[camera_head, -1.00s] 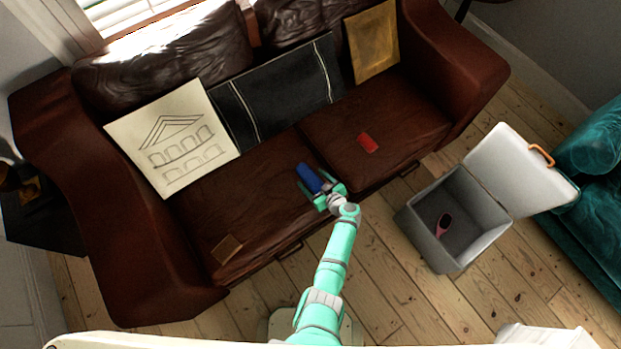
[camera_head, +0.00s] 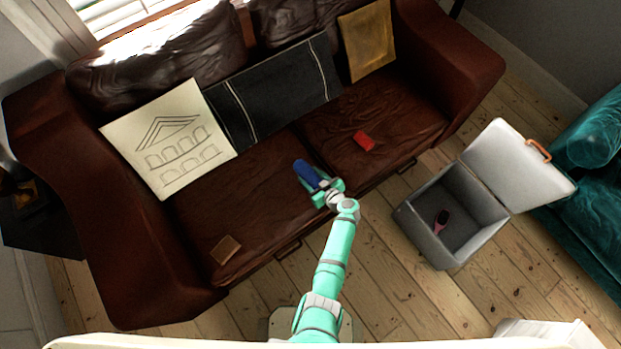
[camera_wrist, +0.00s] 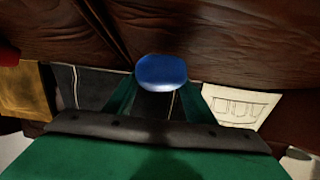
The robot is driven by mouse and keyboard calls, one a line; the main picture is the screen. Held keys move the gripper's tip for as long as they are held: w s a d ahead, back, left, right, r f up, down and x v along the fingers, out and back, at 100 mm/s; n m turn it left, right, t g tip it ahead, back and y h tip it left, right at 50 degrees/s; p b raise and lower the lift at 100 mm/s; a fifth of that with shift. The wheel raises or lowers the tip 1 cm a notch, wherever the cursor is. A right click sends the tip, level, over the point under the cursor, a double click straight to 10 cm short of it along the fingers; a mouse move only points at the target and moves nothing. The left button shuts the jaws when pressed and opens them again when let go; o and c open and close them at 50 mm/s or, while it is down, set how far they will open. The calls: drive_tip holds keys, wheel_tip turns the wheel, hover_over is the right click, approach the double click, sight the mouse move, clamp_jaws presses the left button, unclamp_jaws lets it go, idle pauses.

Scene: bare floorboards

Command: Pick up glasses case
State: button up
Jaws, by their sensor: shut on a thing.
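The blue glasses case (camera_head: 307,174) is a long rounded thing over the front part of the brown leather sofa seat. My gripper (camera_head: 320,187) is shut on its near end, and the case sticks out past the fingers toward the sofa back. In the wrist view the blue rounded end of the case (camera_wrist: 161,72) shows between the two green fingers of my gripper (camera_wrist: 160,98). I cannot tell whether the case touches the seat or is just above it.
The sofa (camera_head: 255,215) holds a red item (camera_head: 364,140), a brown wallet-like item (camera_head: 225,249), a building-drawing cushion (camera_head: 165,150), a black cushion (camera_head: 280,92) and a gold cushion (camera_head: 367,45). An open grey box (camera_head: 425,232) with a brush-like item (camera_head: 441,220) stands on the floor at right.

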drive_tip(key=s+a+r, duration=0.2)
drive_tip(key=s+r, duration=0.9)
drive_tip(key=s, duration=0.3)
